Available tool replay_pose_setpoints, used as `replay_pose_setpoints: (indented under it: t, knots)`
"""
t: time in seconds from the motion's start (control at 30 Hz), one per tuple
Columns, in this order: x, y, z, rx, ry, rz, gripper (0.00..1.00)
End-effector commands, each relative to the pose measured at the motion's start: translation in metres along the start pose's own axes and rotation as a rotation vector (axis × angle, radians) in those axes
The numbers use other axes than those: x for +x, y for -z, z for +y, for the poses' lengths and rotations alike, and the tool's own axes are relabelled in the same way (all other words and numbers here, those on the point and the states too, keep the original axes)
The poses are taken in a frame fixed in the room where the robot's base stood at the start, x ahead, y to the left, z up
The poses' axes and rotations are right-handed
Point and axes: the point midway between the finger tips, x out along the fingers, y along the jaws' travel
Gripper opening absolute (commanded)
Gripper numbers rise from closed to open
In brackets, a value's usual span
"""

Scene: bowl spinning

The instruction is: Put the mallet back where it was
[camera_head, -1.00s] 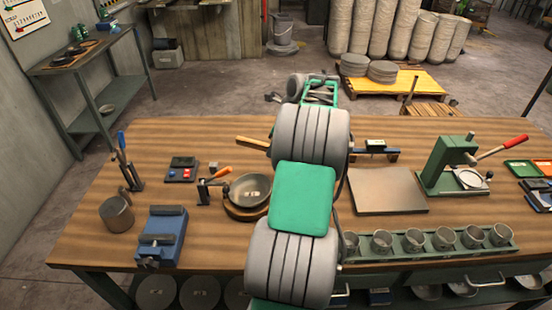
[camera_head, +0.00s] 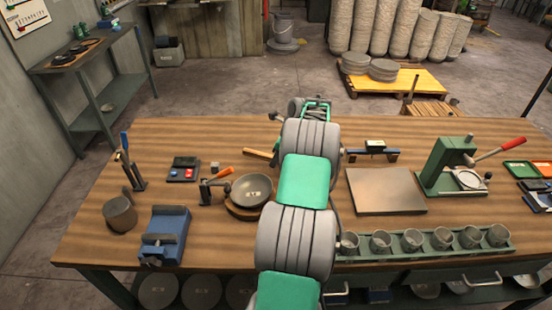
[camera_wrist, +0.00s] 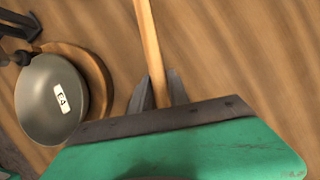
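The mallet's pale wooden handle (camera_head: 260,153) sticks out to the left of my arm in the head view. In the wrist view the handle (camera_wrist: 149,40) runs down from the top edge and passes between the two dark fingers of my gripper (camera_wrist: 158,92). The fingers lie close on both sides of it, and my gripper looks shut on the handle. The mallet's head is hidden in both views. In the head view my arm hides the fingers. I cannot tell how high the handle is above the table.
A grey bowl (camera_head: 251,189) on a round wooden base (camera_head: 236,212) stands left of my arm, with a small clamp (camera_head: 206,190). A flat metal plate (camera_head: 385,192), a blue stand (camera_head: 373,152) and a green rack of cups (camera_head: 425,246) are to the right. The wooden tabletop (camera_head: 200,135) is bare at the back left.

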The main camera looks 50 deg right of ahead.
Motion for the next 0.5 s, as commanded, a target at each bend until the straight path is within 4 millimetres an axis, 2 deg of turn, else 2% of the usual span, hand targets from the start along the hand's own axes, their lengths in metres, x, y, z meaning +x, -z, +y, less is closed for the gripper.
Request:
replay_pose_setpoints:
  t: [0.03, 0.2, 0.5]
  knots:
    - [-0.0005, -0.0003, -0.0002, 0.000, 0.001, 0.000, 0.27]
    - [-0.0007, -0.0003, -0.0003, 0.000, 0.001, 0.000, 0.40]
    - [-0.0057, -0.0015, -0.0009, -0.001, 0.004, -0.001, 0.40]
